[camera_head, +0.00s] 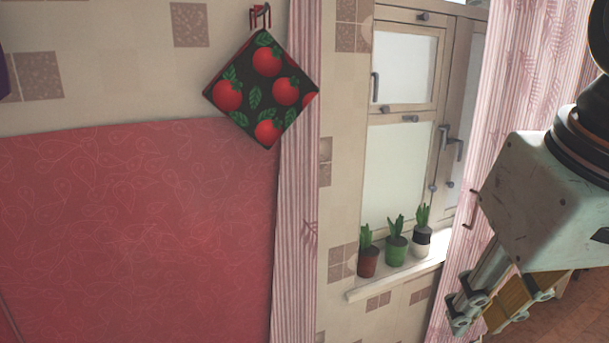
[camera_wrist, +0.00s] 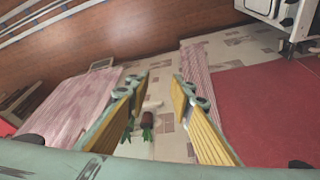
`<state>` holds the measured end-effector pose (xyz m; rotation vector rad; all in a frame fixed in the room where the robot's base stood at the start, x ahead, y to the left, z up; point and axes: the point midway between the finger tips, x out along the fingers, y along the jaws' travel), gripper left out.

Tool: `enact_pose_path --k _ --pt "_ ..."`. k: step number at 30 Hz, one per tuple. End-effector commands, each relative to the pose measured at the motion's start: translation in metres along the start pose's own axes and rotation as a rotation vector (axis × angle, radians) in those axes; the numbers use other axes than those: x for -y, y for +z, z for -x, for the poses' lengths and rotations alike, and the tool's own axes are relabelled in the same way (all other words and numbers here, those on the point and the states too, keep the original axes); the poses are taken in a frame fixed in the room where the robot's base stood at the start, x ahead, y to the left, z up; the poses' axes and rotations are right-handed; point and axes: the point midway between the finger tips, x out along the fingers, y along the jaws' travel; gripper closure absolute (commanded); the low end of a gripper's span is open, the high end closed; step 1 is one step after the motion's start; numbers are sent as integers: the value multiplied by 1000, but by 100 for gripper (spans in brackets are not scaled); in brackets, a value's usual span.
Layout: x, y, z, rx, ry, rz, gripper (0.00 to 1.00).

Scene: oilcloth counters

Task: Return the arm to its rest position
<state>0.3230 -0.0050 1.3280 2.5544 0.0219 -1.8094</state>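My gripper (camera_head: 492,306) shows at the lower right of the head view, below the pale wrist block of my arm. It is partly cut off by the frame's edge. In the wrist view, my gripper (camera_wrist: 160,84) has its two yellow-padded fingers apart. Nothing is held between them. Potted plants show in the gap, well beyond the fingertips.
Potted plants (camera_head: 396,251) stand on the windowsill (camera_head: 400,279) beside the window (camera_head: 398,160). Striped pink curtains (camera_head: 296,200) hang on both sides. A tomato-print potholder (camera_head: 262,89) hangs above a red patterned surface (camera_head: 140,230). A white box-like unit (camera_wrist: 278,12) shows top right.

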Motion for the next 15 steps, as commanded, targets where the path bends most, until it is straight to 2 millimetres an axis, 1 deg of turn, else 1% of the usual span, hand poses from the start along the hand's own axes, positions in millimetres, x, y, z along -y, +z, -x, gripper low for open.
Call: enact_pose_path --k 1,3,6,10,15 --pt "2 11 -1 -2 0 -2 79" --pt "4 24 -4 -2 2 -4 79" --pt "5 40 -6 -3 4 -10 79" --pt "6 52 -9 -5 6 -13 79" --pt "6 59 -10 -4 6 -16 79"
